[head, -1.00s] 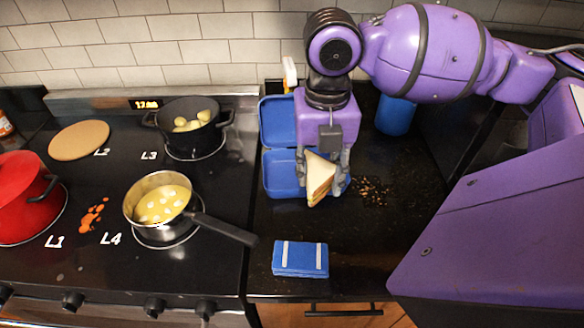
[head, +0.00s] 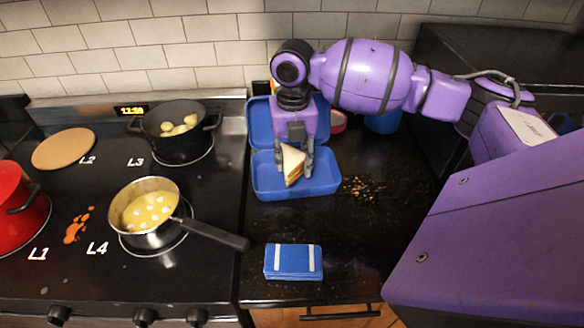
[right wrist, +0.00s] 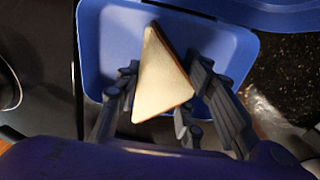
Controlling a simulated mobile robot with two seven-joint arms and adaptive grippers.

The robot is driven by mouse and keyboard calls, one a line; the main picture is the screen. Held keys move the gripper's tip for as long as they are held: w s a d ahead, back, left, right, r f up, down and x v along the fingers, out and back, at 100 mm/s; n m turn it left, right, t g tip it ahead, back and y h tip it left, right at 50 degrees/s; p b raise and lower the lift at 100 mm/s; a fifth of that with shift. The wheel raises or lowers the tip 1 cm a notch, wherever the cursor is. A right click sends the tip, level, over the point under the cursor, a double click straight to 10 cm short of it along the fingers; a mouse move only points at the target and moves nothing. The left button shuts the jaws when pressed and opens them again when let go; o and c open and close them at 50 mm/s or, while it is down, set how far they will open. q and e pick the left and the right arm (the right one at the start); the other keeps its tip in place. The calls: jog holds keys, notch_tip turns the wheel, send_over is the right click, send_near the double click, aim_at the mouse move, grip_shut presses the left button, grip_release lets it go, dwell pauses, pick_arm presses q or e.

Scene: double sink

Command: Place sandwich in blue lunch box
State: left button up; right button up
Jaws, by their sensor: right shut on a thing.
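A triangular sandwich (head: 291,164) is held by my right gripper (head: 295,163). It also shows in the right wrist view (right wrist: 163,80), between the two fingers (right wrist: 163,95). The open blue lunch box (head: 322,183) stands on the dark counter right of the stove, with its lid (head: 259,122) raised at the back. In both views the sandwich is over the box's tray (right wrist: 97,50). I cannot tell whether it touches the tray floor. My left gripper is not in view.
A closed blue case with white straps (head: 293,261) lies nearer the counter's front. The stove at left holds a pan (head: 145,209) with its handle (head: 215,234) pointing toward the counter, and a black pot (head: 175,135). Brown crumbs (head: 366,188) lie right of the box. A blue cylinder (head: 383,122) stands behind.

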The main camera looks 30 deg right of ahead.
aim_at(293, 156)
jog(key=shift+w+f, duration=0.1)
jog(key=shift+f, duration=1.55)
jog(key=shift+f, duration=0.15)
jog(key=o, duration=0.6)
jog(key=shift+o, duration=0.2)
notch_tip(293, 156, up, 12)
jog(key=shift+r, duration=0.15)
